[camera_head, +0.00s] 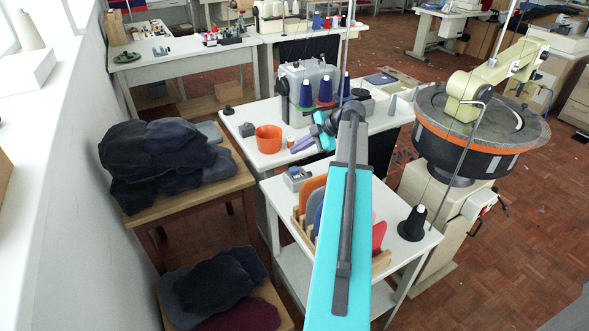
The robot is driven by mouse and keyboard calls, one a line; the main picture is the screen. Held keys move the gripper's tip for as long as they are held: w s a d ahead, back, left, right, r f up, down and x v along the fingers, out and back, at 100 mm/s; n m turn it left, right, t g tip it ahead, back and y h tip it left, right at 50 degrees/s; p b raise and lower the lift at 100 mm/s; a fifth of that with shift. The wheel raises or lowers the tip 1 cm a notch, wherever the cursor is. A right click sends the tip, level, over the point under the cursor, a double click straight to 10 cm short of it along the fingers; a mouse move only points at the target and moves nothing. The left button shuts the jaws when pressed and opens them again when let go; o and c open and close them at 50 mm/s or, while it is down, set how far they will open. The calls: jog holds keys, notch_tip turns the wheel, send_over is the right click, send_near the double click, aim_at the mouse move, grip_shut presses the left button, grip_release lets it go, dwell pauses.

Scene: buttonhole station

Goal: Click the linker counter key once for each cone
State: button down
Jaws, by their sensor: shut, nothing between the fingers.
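My gripper (300,146) hangs over the far white table, just right of an orange bowl. Its purple-grey fingers look closed and empty and point left. The linker (468,116), a large round dial with an orange band, is at right. A small grey device (297,176) on the near table may be the counter; its key is too small to make out.
The orange bowl (269,138) is close to my gripper. A wooden rack (298,225) with coloured panels is partly hidden by my arm. Dark fabric piles (160,160) lie on a wooden table at left.

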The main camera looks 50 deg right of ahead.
jog(key=shift+m, duration=0.3)
jog(key=m, duration=0.6)
jog(key=shift+w+d+h, duration=0.15)
jog(key=shift+d+h, duration=0.15)
jog(key=m+p, duration=0.1)
jog(key=m, duration=0.5)
jog(key=shift+d+r, duration=0.1)
jog(key=shift+r, duration=0.05)
jog(key=r+m+p, duration=0.1)
jog(key=m+p, duration=0.1)
jog(key=p, duration=0.1)
jog(key=r+m+p, duration=0.1)
jog(key=m+p, duration=0.1)
jog(key=p, duration=0.1)
jog(key=a+r+m+p, duration=0.1)
jog(key=m+p, duration=0.1)
jog(key=shift+s+r+m+p, duration=0.2)
jog(key=shift+m+p, duration=0.1)
jog(key=shift+p, duration=0.1)
dwell(0.4)
